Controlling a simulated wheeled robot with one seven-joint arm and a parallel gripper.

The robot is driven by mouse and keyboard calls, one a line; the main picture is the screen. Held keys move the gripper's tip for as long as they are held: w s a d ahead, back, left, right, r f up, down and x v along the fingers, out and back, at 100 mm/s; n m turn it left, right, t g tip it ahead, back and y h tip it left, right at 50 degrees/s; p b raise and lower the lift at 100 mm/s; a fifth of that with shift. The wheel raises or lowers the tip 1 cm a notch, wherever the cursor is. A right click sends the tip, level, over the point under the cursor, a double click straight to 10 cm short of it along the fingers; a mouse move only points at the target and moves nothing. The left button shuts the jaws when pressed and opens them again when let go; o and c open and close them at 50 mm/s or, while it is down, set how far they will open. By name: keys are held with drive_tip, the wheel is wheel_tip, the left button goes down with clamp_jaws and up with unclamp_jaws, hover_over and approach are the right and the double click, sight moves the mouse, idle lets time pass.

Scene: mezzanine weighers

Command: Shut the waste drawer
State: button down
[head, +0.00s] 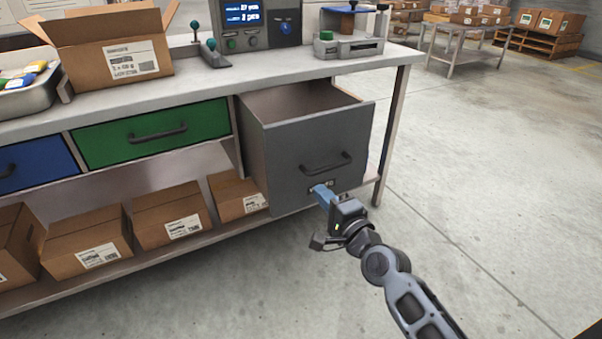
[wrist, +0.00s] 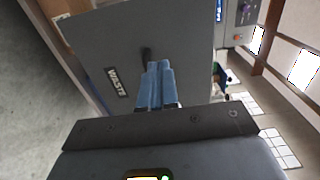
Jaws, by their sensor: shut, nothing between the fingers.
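The grey waste drawer (head: 312,160) stands pulled out from the right end of the workbench, its open top showing. Its front has a dark bar handle (head: 326,163) and a small label below it. The wrist view shows the drawer front (wrist: 95,45) turned sideways, with the WASTE label (wrist: 117,82) readable. My gripper (head: 322,193) is at the lower part of the drawer front, below the handle, its blue fingers together and empty. In the wrist view the fingers (wrist: 157,75) partly cover the handle. I cannot tell whether the fingertips touch the front.
A green drawer (head: 150,135) and a blue drawer (head: 38,165) are shut at the left. Several cardboard boxes (head: 168,214) stand on the lower shelf. An open box (head: 110,55) and a weigher (head: 245,30) are on the bench top. The floor at the right is clear.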

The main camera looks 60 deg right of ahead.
sight(292, 160)
drive_tip(key=x, duration=1.2)
drive_tip(key=shift+w+d, duration=0.15)
drive_tip(key=shift+w, duration=0.2)
drive_tip(key=shift+w, duration=0.1)
drive_tip(key=b+x, duration=1)
drive_tip(key=x, duration=1.3)
drive_tip(key=shift+w+r, duration=0.35)
drive_tip(key=shift+w, duration=0.05)
